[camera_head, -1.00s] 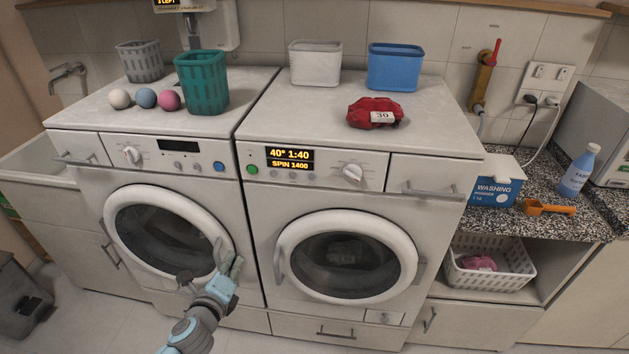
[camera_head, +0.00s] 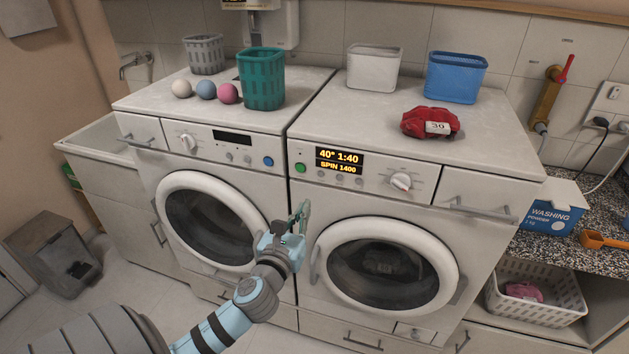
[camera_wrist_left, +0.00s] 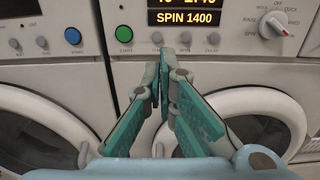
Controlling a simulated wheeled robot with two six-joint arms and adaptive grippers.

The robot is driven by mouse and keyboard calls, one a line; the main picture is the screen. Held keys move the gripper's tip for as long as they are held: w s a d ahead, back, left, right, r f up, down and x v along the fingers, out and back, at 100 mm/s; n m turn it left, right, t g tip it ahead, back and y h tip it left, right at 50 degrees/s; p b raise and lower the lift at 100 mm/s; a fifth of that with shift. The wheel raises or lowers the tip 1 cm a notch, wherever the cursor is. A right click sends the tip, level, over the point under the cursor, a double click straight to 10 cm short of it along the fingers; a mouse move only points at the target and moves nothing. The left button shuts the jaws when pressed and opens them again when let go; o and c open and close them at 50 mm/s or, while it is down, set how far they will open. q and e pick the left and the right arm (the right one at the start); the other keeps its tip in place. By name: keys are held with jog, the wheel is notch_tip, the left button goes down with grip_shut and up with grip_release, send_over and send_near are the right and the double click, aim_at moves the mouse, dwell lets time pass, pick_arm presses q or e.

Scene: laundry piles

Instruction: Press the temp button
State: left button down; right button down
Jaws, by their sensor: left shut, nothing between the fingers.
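The right washing machine (camera_head: 425,200) has a lit display (camera_head: 339,161) reading 40° 1:40 and SPIN 1400. Below the display is a row of small grey buttons; in the left wrist view the leftmost of them (camera_wrist_left: 157,38) sits just right of the green button (camera_wrist_left: 124,34). My left gripper (camera_head: 303,209) is shut and empty, below the panel near the gap between the machines. In the left wrist view its teal fingertips (camera_wrist_left: 160,68) point up toward the row, below the leftmost grey button. My right gripper is not in view.
The left machine (camera_head: 215,150) has a dark display and a blue button (camera_head: 268,161). A program dial (camera_head: 401,181) is right of the lit display. A red cloth (camera_head: 420,121), baskets and balls lie on top. The front of the panel is clear.

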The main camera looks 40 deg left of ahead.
aim_at(322, 175)
pick_arm(q)
jog(key=x, duration=1.1)
jog(key=shift+w+a, duration=0.15)
jog(key=shift+w, duration=0.1)
